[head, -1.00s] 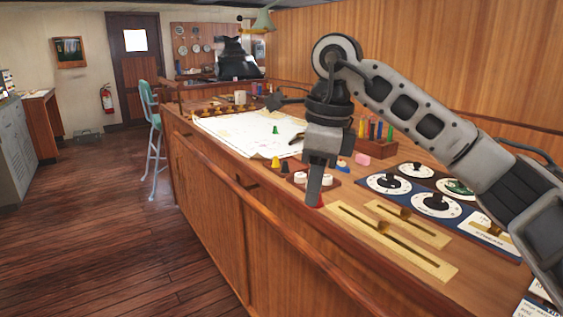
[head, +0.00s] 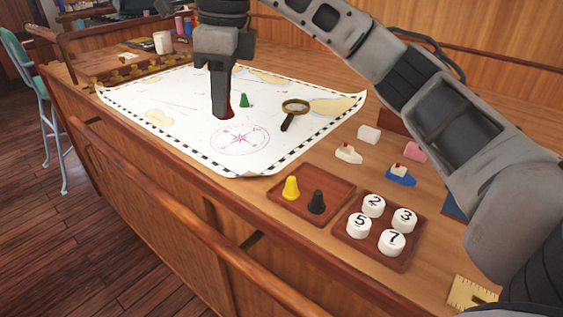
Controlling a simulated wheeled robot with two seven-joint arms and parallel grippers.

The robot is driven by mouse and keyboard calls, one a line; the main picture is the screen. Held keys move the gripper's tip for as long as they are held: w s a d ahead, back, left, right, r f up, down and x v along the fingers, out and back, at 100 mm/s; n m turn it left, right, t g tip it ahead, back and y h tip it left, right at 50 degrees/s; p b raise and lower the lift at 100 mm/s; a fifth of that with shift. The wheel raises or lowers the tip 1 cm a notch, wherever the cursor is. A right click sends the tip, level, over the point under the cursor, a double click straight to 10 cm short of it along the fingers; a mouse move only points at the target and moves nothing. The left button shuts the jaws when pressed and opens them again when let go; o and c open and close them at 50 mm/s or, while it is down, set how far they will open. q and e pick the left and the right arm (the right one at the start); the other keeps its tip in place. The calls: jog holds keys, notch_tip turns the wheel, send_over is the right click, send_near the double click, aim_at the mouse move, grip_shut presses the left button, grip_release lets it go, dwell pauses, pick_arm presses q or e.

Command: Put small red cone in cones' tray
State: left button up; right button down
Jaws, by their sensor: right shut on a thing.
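My right gripper (head: 222,112) points down over the chart, left of the green cone (head: 244,101). It is shut on the small red cone (head: 230,112), mostly hidden behind the fingers. I cannot tell whether the cone touches the chart. The cones' tray (head: 333,188) is a shallow brown wooden tray nearer to me and to the right. A yellow cone (head: 291,188) and a black cone (head: 316,202) stand in it. My left gripper is not in view.
The chart (head: 180,110) covers the middle of the counter, with a magnifying glass (head: 295,108) on it. A second tray (head: 381,258) holds several numbered white discs. Small boat models (head: 400,175) and a pink block (head: 414,152) lie right. A wooden rail (head: 210,190) runs along the front.

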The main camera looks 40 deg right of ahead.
jog(key=s+d+f, duration=0.4)
jog(key=s+d, duration=0.1)
jog(key=d, duration=0.3)
jog(key=b, duration=0.2)
send_over(306, 178)
notch_tip(306, 178, down, 5)
jog(key=shift+a+r, duration=0.1)
jog(key=shift+a, duration=0.05)
jog(key=shift+s+f, duration=0.1)
jog(key=shift+f, duration=0.1)
jog(key=f, duration=0.3)
jog(key=shift+s+d+f+p, duration=0.15)
jog(key=shift+d+f+p, duration=0.1)
jog(key=shift+d+p, duration=0.05)
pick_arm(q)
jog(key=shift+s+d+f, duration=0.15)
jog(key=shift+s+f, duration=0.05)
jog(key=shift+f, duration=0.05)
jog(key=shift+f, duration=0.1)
pick_arm(e)
jog(key=c, duration=1.7)
grip_release()
jog(key=shift+f, duration=0.15)
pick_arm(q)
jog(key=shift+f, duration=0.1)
pick_arm(e)
jog(key=shift+o, duration=0.8)
